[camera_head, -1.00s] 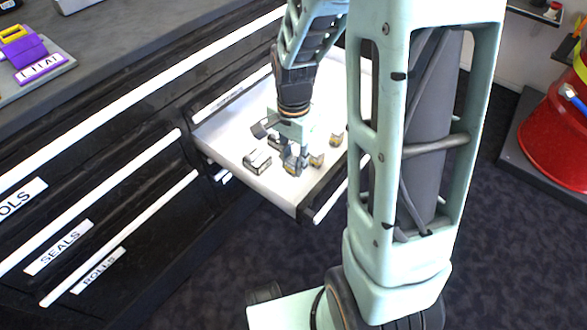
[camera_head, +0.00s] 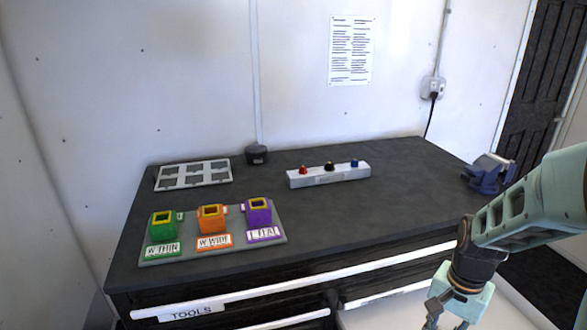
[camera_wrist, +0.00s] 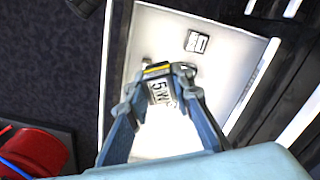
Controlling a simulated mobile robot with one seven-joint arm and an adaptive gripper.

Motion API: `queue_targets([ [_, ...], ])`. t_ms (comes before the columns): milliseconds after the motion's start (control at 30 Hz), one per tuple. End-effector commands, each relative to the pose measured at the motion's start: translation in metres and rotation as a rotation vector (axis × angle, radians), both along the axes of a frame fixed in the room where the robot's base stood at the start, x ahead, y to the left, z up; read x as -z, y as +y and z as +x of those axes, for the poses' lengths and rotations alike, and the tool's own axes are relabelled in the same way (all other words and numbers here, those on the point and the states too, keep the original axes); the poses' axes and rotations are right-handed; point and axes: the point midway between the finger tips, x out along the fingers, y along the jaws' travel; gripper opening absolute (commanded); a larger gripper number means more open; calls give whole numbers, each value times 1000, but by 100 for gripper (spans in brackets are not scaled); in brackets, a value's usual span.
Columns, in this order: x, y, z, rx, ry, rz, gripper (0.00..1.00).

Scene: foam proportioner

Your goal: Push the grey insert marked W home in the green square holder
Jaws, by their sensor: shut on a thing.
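The green square holder (camera_head: 163,225) stands at the left end of a grey board on the bench, its square opening facing up with a yellow rim. My gripper (camera_head: 432,319) is at the lower right of the head view, over the open drawer and well away from the holder. In the wrist view my gripper (camera_wrist: 161,82) is shut on a grey insert (camera_wrist: 158,91) with a yellow-and-black edge. Its face carries sideways marks that look like 5 and W. The fingers cover its sides. The inside of the green holder is not clear.
Orange (camera_head: 211,218) and purple (camera_head: 258,211) holders share the grey board (camera_head: 190,254). Behind are a slotted grey frame (camera_head: 193,174) and a bar with coloured knobs (camera_head: 328,174). A blue vise (camera_head: 489,174) stands right. Another insert (camera_wrist: 197,42) lies in the drawer (camera_wrist: 228,75).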

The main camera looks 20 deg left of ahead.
Motion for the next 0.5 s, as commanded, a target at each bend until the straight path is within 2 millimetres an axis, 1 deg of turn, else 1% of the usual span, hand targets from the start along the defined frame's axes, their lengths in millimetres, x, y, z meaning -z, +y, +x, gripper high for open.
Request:
queue_targets([
  [33,-26,0,2,-30,0,0,0],
  [400,-113,0,15,-267,1,0,0],
  [500,-133,0,18,-326,1,-1,0],
])
